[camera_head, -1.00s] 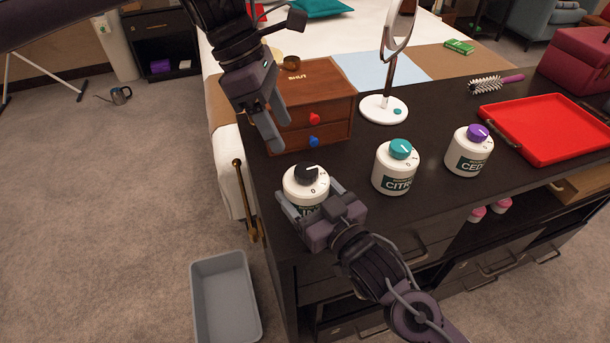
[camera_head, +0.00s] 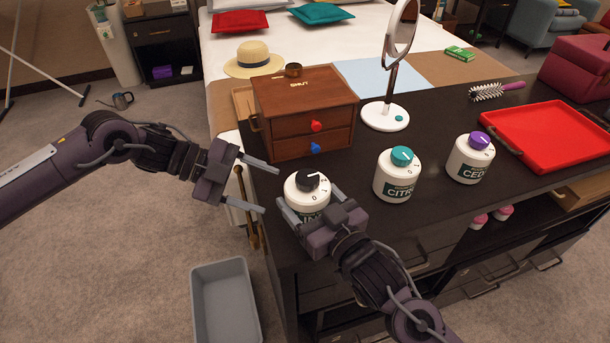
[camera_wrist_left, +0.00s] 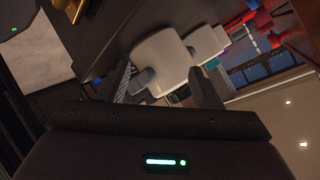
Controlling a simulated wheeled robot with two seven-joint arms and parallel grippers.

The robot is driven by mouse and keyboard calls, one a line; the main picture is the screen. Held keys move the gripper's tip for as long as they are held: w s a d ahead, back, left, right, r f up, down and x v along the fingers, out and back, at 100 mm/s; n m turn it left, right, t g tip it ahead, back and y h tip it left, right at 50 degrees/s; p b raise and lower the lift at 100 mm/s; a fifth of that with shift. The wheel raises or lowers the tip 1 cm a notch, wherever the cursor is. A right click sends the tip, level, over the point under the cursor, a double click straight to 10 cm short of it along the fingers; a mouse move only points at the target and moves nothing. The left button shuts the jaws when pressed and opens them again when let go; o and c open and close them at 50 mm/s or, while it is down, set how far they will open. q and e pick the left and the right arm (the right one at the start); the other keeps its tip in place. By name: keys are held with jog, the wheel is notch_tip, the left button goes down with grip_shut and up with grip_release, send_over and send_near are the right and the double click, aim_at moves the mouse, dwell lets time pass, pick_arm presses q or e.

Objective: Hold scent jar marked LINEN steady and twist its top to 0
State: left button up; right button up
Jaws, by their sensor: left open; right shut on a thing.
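The scent jar (camera_head: 304,190) is white with a black top (camera_head: 308,179) and stands upright at the counter's near left corner. Its label is mostly hidden; only its first letters show. A white mark on the top points to the upper right, away from the 0 at the front. My right gripper (camera_head: 308,205) is shut around the jar's body from the front. My left gripper (camera_head: 271,190) is open and empty, just left of the jar, its fingers pointing at the top. In the left wrist view the jar (camera_wrist_left: 160,57) appears beyond the open fingers.
White jars with a teal top (camera_head: 397,175) and a purple top (camera_head: 470,158) stand to the right. A wooden drawer box (camera_head: 290,95) and a round mirror (camera_head: 385,115) stand behind. A red tray (camera_head: 550,130) lies far right. A grey bin (camera_head: 225,300) is on the floor.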

aim_at(305, 176)
pick_arm(q)
notch_tip(305, 176, up, 4)
jog(key=s+a+n+t+h, duration=0.3)
jog(key=n+h, duration=0.2)
jog(key=n, duration=0.5)
jog(key=d, duration=0.4)
jog(key=w+d, duration=0.1)
jog(key=d, duration=0.7)
jog(key=shift+w+f, duration=0.15)
jog(key=shift+w, duration=0.25)
jog(key=shift+a, duration=0.1)
jog(key=shift+c, duration=0.5)
jog(key=c, duration=0.9)
